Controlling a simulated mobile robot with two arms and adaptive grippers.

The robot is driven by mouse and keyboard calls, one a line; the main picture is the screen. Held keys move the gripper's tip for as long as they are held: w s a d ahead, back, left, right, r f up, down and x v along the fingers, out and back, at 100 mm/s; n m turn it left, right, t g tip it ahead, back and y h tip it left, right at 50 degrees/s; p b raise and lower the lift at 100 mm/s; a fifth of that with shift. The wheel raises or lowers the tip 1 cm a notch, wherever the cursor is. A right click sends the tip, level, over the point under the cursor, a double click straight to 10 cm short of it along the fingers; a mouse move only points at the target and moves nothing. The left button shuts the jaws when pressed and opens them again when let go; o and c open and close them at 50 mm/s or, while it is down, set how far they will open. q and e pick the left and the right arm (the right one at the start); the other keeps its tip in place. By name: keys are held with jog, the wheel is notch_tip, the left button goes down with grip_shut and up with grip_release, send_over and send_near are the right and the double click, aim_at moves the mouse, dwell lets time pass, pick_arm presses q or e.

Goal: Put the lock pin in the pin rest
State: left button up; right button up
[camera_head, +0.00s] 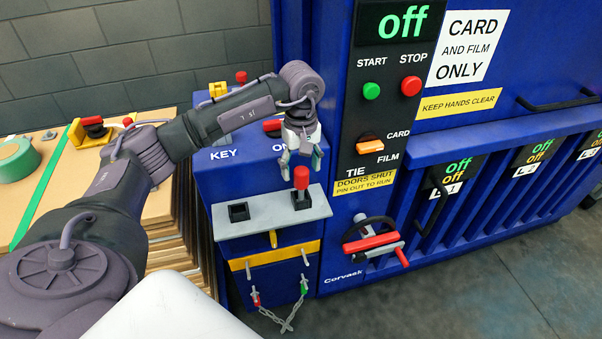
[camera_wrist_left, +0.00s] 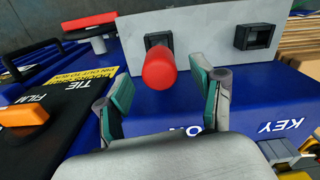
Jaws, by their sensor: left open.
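The lock pin (camera_head: 301,178), with a red head on a grey shaft, stands upright at the right black socket (camera_head: 303,202) of a grey plate. The left black socket (camera_head: 239,211) on that plate is empty; neither socket is labelled as the pin rest. My left gripper (camera_head: 301,165) is open just above and behind the red head, pointing down. In the left wrist view the red head (camera_wrist_left: 160,69) shows between the spread fingers (camera_wrist_left: 165,92), with no finger seen closed on it. The pin's lower end is hidden. My right gripper is not in view.
The grey plate (camera_head: 270,224) sits on the front of a blue box marked KEY and ON. A chain (camera_head: 285,322) with red and green tags hangs below. The blue machine's red-handled wheel (camera_head: 370,240) is at right. Stacked boards with green tape (camera_head: 18,160) are at left.

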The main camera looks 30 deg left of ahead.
pick_arm(q)
notch_tip(320, 180, up, 9)
jog(key=shift+r, duration=0.15)
dwell(0.5)
